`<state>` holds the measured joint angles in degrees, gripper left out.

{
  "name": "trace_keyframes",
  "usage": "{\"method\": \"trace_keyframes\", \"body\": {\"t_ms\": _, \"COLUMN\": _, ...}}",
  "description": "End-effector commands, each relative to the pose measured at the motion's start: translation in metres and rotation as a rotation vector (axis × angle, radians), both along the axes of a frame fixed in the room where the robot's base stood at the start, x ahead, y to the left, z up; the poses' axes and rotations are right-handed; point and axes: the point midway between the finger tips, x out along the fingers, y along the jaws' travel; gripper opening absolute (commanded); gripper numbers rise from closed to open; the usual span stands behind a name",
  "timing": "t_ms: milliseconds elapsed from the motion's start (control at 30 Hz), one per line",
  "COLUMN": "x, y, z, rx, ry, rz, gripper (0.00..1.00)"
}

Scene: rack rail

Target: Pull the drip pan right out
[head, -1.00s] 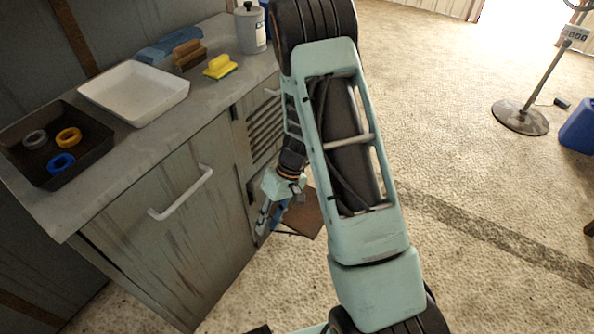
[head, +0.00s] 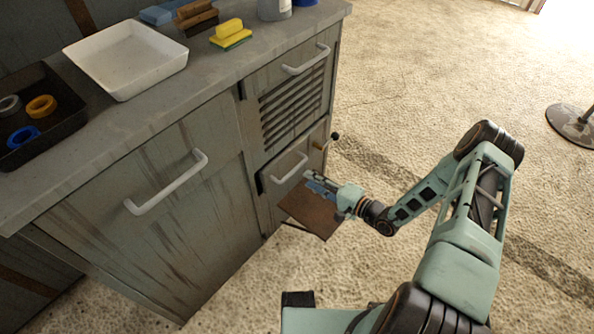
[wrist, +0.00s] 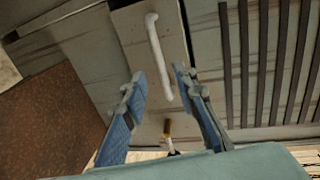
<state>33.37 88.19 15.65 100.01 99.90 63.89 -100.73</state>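The drip pan's front appears to be the low panel (head: 272,183) beneath the slatted vent, though the pan itself is not clearly visible. A white bar handle (head: 288,167) is on it. In the wrist view the handle (wrist: 155,52) runs up from between the fingertips, over a pale panel (wrist: 133,38). My gripper (head: 308,177) is just right of the handle in the head view. Its blue fingers are apart in the wrist view (wrist: 159,76), with nothing clearly gripped. Contact with the handle cannot be told.
A rusty brown plate (head: 314,213) lies low before the cabinet, beneath my gripper. A brass-and-black fitting (head: 332,138) sticks out at the cabinet's right. Above are slats (head: 290,108) and another handle (head: 306,60). A large door handle (head: 168,182) is left.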

Motion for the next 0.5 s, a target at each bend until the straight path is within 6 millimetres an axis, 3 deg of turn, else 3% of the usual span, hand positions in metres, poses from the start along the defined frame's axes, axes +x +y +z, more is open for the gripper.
{"method": "trace_keyframes", "body": {"t_ms": 300, "x": 0.036, "y": 0.048, "z": -0.014, "rx": -0.001, "ry": -0.001, "rz": 0.006, "gripper": 0.26}}
{"method": "trace_keyframes", "body": {"t_ms": 500, "x": 0.049, "y": 0.064, "z": -0.018, "rx": -0.002, "ry": 0.0, "rz": 0.005, "gripper": 0.26}}
